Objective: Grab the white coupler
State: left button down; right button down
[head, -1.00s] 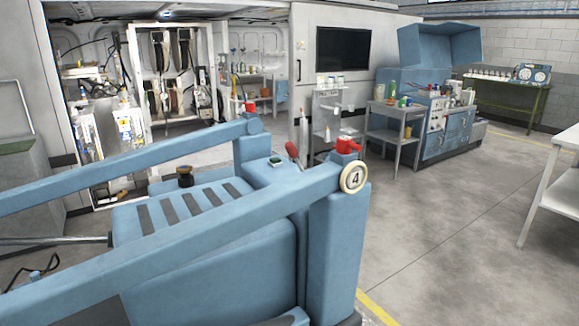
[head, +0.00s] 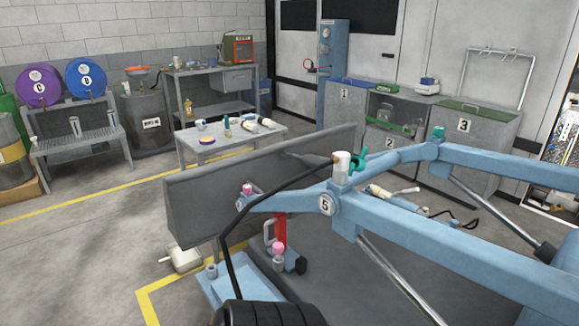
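A white cylindrical fitting (head: 341,167) stands upright on the blue lift arm near the round plate marked 5 (head: 326,204). A green handle (head: 358,166) is beside it on its right. It may be the white coupler, but I cannot tell for sure from here. A dark hose or rod (head: 305,158) reaches close to its left side. Neither of my grippers shows in the head view.
Blue lift arms (head: 420,232) and a long grey panel (head: 205,208) fill the near middle and right. A grey table (head: 205,152) with small items stands behind. Blue and purple drums (head: 38,87) are at the left. Numbered cabinets (head: 465,135) line the back. Floor at lower left is open.

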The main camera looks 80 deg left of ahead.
aim_at(341, 160)
jog(key=u, duration=2.2)
jog(key=z, duration=0.45)
jog(key=j+z, duration=0.7)
jog(key=z, duration=0.2)
jog(key=j+z, duration=0.45)
jog(key=k+j+z, duration=0.15)
jog(key=z, duration=0.35)
